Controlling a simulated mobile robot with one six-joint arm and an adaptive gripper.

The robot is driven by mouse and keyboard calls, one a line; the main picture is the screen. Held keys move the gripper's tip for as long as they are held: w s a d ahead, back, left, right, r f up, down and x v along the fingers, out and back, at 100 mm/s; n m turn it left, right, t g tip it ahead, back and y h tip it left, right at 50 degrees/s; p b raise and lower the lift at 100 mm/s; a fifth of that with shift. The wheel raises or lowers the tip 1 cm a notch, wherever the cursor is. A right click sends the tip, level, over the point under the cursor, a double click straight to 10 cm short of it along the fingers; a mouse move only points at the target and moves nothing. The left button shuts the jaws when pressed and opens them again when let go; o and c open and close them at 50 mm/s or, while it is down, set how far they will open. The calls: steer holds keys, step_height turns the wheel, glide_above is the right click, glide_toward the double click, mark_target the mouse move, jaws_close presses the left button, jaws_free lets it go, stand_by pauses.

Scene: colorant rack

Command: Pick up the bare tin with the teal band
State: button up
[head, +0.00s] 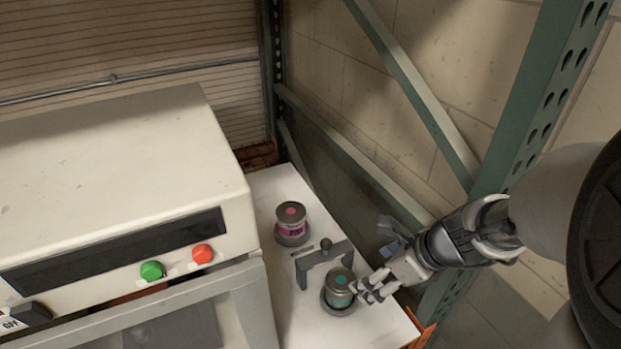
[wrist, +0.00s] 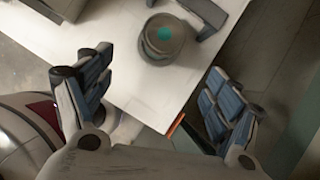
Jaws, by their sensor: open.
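The bare tin with the teal band (head: 341,286) stands upright on a dark round base on the white shelf top, with a teal dot on its lid. It also shows in the wrist view (wrist: 165,38), seen from above, ahead of the fingers. My gripper (head: 372,287) is open and empty, just right of the tin in the head view. In the wrist view my gripper's fingers (wrist: 160,95) are spread wide, with the tin beyond the gap between them. Whether a finger touches the tin I cannot tell.
A tin with a pink band (head: 291,222) stands farther back on the white top (head: 285,188). A grey bracket with a knob (head: 325,258) stands between the tins. A large machine (head: 120,190) borders the left, and a green rack post (head: 545,90) the right.

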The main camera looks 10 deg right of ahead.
mark_target(344, 282)
steer(key=b+x, duration=0.5)
steer(key=x, duration=0.5)
steer(key=shift+w+f, duration=0.15)
steer(key=shift+f, duration=0.05)
steer(key=shift+w+b+x, duration=0.15)
steer(key=shift+b+x, duration=0.65)
steer(key=shift+x, duration=0.7)
steer(key=shift+w+b+x, duration=0.15)
steer(key=shift+b+x, duration=0.65)
steer(key=shift+x, duration=0.7)
steer(key=shift+a+r, duration=0.1)
steer(key=shift+r, duration=0.2)
steer(key=c, duration=1.3)
steer(key=shift+r, duration=0.2)
